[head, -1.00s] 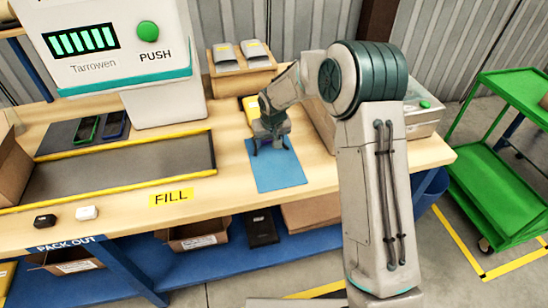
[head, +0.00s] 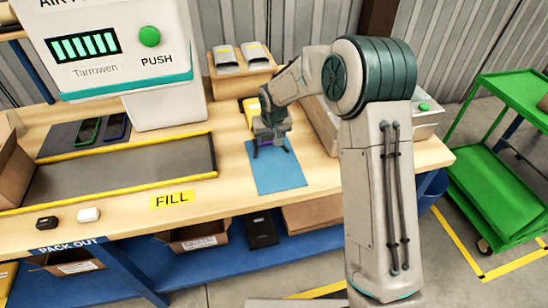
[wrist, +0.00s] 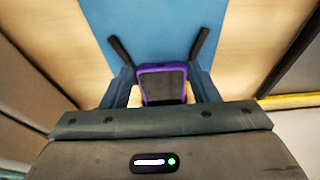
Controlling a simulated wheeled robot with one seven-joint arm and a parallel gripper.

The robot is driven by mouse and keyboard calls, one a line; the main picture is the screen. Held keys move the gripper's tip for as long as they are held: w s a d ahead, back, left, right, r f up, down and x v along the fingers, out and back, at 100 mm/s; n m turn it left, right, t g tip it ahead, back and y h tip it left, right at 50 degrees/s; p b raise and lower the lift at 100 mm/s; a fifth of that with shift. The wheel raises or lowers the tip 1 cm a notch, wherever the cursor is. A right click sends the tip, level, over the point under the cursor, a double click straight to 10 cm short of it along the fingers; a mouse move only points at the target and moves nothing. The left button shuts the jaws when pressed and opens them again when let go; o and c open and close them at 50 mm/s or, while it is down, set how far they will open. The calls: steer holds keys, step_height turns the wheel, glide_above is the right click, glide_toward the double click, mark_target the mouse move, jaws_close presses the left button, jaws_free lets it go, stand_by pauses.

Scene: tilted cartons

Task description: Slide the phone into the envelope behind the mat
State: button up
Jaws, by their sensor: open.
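My gripper (head: 271,147) is low over the back part of the mat. In the wrist view my gripper (wrist: 160,42) is open, with one finger on each side of the phone and gaps visible between. In the head view the phone is mostly hidden by my gripper. A yellow envelope (head: 250,107) is behind the mat, partly hidden by my arm; its opening is not clear.
A wooden holder (head: 243,82) with grey pouches stands at the back. A big white machine (head: 165,105) stands left of the envelope. A grey case (head: 425,125) is at the right, behind my arm. Two other phones (head: 102,128) lie on a dark pad at the left.

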step_height(320, 180, up, 5)
steer(key=shift+r+p, duration=0.1)
steer(key=shift+p, duration=1.15)
steer(key=s+d+r+m+h, duration=0.1)
steer(key=s+d+r, duration=1.05)
steer(key=s, duration=0.25)
steer(key=s+d+r+m, duration=0.1)
steer(key=s+d, duration=0.2)
steer(key=s, duration=0.6)
steer(key=s+d+r+m, duration=0.1)
steer(key=s+d, duration=0.2)
steer(key=s, duration=0.7)
steer(key=shift+s+d, duration=0.15)
steer(key=shift+d, duration=0.1)
